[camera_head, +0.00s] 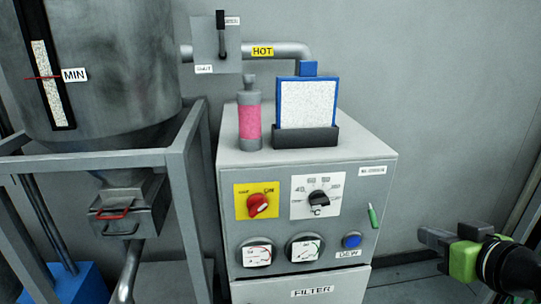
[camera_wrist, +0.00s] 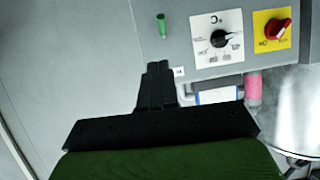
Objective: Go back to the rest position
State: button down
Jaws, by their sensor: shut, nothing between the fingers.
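My gripper (camera_head: 432,240) is at the right of the head view, in front of the wall and to the right of the grey cabinet (camera_head: 230,220). It is apart from the cabinet's front. In the wrist view my gripper (camera_wrist: 158,68) points toward the cabinet, its dark fingers closed together and empty. The wrist view shows the cabinet upside down, with the green handle (camera_wrist: 162,25), the black dial (camera_wrist: 219,38) and the red knob (camera_wrist: 279,29) beyond the fingers.
A blue-framed filter panel (camera_head: 307,103) in a dark holder and a pink-filled cylinder (camera_head: 249,121) stand on the cabinet. A large grey hopper (camera_head: 110,80) in a metal frame stands at the left. Floor (camera_head: 405,275) shows right of the cabinet.

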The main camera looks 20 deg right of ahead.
jog(key=w+a+f+n+g+y+p, duration=0.1)
jog(key=w+a+g+y+p, duration=0.15)
jog(key=a, duration=0.55)
jog(key=w+a+f+n+g+y+p, duration=0.1)
jog(key=w+a+g, duration=0.15)
jog(key=a, duration=0.55)
jog(key=s+a+f+g+h+p, duration=0.1)
jog(key=s+a+f+g+p, duration=0.1)
jog(key=s+a, duration=0.7)
jog(key=shift+s+h+p, duration=0.25)
jog(key=shift+h+p, duration=0.1)
jog(key=shift+p, duration=0.35)
